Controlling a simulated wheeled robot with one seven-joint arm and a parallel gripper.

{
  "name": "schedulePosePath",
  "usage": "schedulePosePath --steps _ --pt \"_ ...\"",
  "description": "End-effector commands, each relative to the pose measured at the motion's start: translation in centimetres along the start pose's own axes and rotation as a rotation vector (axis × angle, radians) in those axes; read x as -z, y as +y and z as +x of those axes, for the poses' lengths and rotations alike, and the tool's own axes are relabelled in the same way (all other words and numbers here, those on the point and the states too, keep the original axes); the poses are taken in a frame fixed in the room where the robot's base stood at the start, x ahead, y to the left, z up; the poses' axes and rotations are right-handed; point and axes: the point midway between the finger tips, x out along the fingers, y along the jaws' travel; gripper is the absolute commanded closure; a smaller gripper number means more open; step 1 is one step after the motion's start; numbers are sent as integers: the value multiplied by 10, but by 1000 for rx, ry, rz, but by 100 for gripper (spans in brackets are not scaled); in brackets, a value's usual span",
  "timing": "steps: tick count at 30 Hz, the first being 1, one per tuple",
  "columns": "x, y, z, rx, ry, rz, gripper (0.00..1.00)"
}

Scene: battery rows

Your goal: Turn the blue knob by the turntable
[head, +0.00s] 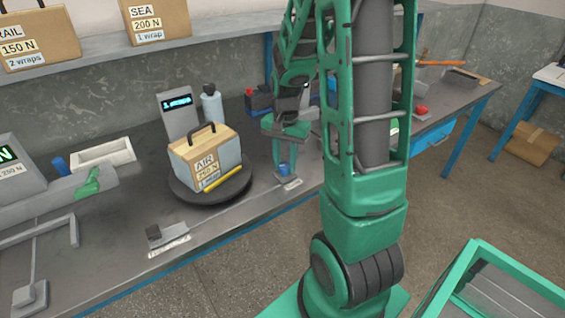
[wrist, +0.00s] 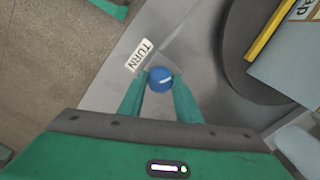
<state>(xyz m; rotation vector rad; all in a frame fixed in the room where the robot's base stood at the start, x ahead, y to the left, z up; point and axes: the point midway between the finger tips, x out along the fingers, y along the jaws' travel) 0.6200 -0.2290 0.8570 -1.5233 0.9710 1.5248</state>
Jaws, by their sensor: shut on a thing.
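The blue knob (head: 284,168) stands on a small grey base on the bench, right of the turntable. In the wrist view the blue knob (wrist: 160,79) sits between the green fingertips, beside a label reading TURN (wrist: 140,55). My gripper (head: 285,160) points down over the knob; in the wrist view my gripper (wrist: 158,84) is shut on it. The dark round turntable (head: 180,189) carries a boxed battery (head: 205,158) marked AIR 250 N, with a black handle and a yellow strip along its lower edge. The turntable's edge (wrist: 232,50) also shows in the wrist view.
A grey display post (head: 178,115) and a grey bottle (head: 211,103) stand behind the turntable. My arm hides part of the right bench.

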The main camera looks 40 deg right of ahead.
Motion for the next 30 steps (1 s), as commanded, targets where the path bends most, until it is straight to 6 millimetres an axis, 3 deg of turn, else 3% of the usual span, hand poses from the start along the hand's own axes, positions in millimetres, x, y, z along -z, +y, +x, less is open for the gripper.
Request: schedulePosePath --steps 23,24,25,30 --pt "-2 -4 0 5 -3 86 92" --pt "-2 -4 0 5 -3 87 60" --pt "-2 -4 0 5 -3 87 53" --pt "-2 -2 0 3 -2 90 51"
